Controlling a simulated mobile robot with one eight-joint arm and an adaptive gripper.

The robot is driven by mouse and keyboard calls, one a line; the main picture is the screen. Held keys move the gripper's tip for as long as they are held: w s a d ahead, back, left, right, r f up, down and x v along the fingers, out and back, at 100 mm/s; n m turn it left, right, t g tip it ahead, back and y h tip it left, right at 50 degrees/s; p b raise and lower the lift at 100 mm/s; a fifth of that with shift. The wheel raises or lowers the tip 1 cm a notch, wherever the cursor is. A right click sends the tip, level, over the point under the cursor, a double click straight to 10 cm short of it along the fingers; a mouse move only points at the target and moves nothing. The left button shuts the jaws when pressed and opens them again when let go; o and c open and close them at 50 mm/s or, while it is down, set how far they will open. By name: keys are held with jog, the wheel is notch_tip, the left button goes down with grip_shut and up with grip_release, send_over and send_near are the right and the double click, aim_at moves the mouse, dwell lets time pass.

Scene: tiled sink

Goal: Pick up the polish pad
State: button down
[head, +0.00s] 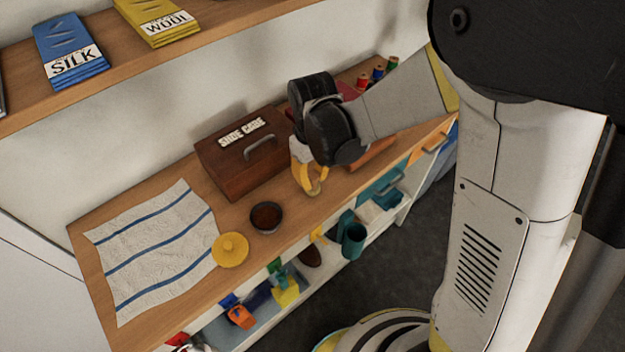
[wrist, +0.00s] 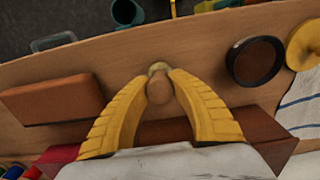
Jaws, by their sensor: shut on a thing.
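A small pad with a rounded tan wooden knob and a pale yellowish end, which I take for the polish pad (wrist: 158,90), sits between my fingertips in the wrist view. My gripper (wrist: 161,74) has its yellow fingers shut on it. In the head view my gripper (head: 314,190) points down over the front part of the wooden shelf, just right of the brown box. The pad cannot be made out in the head view. I cannot tell whether it touches the shelf.
The brown "SHOE CARE" box (head: 225,165) stands close left of my gripper. A dark round bowl (head: 266,217), a yellow knobbed lid (head: 230,251) and a striped towel (head: 150,250) lie further left. An orange-brown block (wrist: 58,100) lies on the other side.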

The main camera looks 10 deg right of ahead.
aim_at(315, 175)
jog(key=r, duration=0.1)
jog(key=r+p, duration=0.1)
jog(key=r, duration=0.1)
jog(key=r+p, duration=0.1)
jog(key=shift+s+d+r, duration=0.1)
jog(key=shift+d+r, duration=0.15)
jog(key=shift+r, duration=0.1)
jog(key=s+d+r+p, duration=0.1)
jog(key=s+d+r, duration=0.1)
jog(key=d, duration=0.3)
jog(key=s+d+r+p, duration=0.2)
jog(key=d+r, duration=0.2)
jog(key=d, duration=0.1)
jog(key=shift+s, duration=0.25)
